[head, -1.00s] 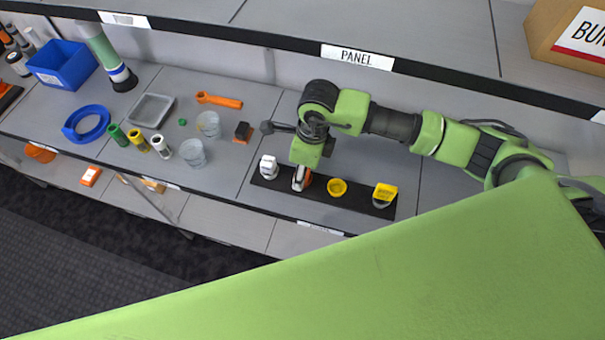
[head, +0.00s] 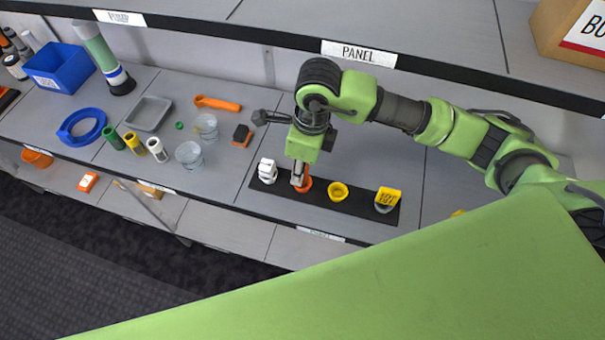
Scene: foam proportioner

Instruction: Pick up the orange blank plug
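The orange blank plug (head: 305,187) is on the black strip (head: 325,201) on the panel shelf, between a white fitting (head: 267,171) and a yellow plug (head: 338,191). My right gripper (head: 298,182) reaches down over it from above, with its fingertips at the plug's left side. The fingers hide part of the plug. They are too small and overlapped to show whether they are open or closed on it. The plug appears low on the strip, with no clear gap under it. My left gripper is not in view.
A yellow tagged fitting (head: 387,199) stands at the strip's right end. Left of the strip are a small black and orange block (head: 242,135), clear cups (head: 190,154), an orange wrench (head: 217,103) and a grey tray (head: 149,113). An upper shelf edge (head: 250,36) runs above.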

